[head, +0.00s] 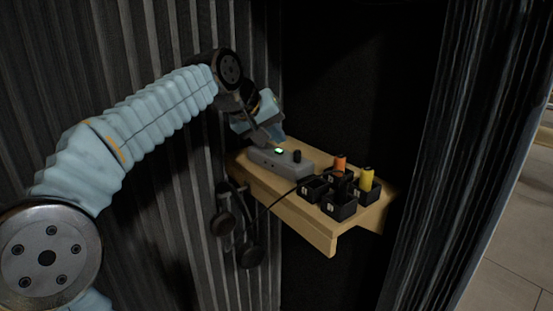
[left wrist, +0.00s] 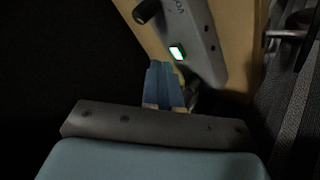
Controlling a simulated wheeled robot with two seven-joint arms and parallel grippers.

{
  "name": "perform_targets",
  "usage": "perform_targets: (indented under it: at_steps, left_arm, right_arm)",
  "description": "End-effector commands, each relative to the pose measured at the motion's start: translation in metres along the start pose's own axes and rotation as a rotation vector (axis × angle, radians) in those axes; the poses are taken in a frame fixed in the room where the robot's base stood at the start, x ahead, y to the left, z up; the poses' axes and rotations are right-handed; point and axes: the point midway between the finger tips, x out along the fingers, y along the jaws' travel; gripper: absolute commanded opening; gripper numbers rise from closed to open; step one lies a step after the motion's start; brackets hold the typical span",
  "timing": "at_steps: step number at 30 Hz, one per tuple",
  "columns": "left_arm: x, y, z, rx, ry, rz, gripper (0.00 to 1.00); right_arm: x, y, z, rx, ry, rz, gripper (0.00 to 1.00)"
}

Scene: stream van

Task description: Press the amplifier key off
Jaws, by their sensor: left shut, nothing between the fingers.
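The grey amplifier box (head: 279,162) sits on a wooden shelf, with a lit green key (head: 279,151) and a black knob (head: 297,155) on its top. In the left wrist view the green key (left wrist: 177,52) glows on the box (left wrist: 198,40), and the knob (left wrist: 147,11) is at the top. My left gripper (head: 277,137) is shut and empty, just above and behind the key in the head view. In the left wrist view its blue fingertips (left wrist: 162,75) are close to the key; I cannot tell whether they touch the box. My right gripper is not in view.
The wooden shelf (head: 316,227) also holds several black bins (head: 341,207) with an orange spool (head: 340,162) and a yellow spool (head: 366,179). Headphones (head: 223,222) hang below its left end. Dark corrugated curtains (head: 417,160) flank the shelf.

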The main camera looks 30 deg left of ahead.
Motion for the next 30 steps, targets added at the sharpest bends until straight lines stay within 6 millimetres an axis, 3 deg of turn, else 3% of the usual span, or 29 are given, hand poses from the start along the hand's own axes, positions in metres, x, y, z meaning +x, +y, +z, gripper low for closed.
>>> perform_targets:
  at_steps: [30]
  left_arm:
    - [0.0060, -0.0044, 0.0045, 0.000, 0.000, 0.000, 0.00]
  right_arm:
    - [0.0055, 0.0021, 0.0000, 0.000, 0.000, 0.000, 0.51]
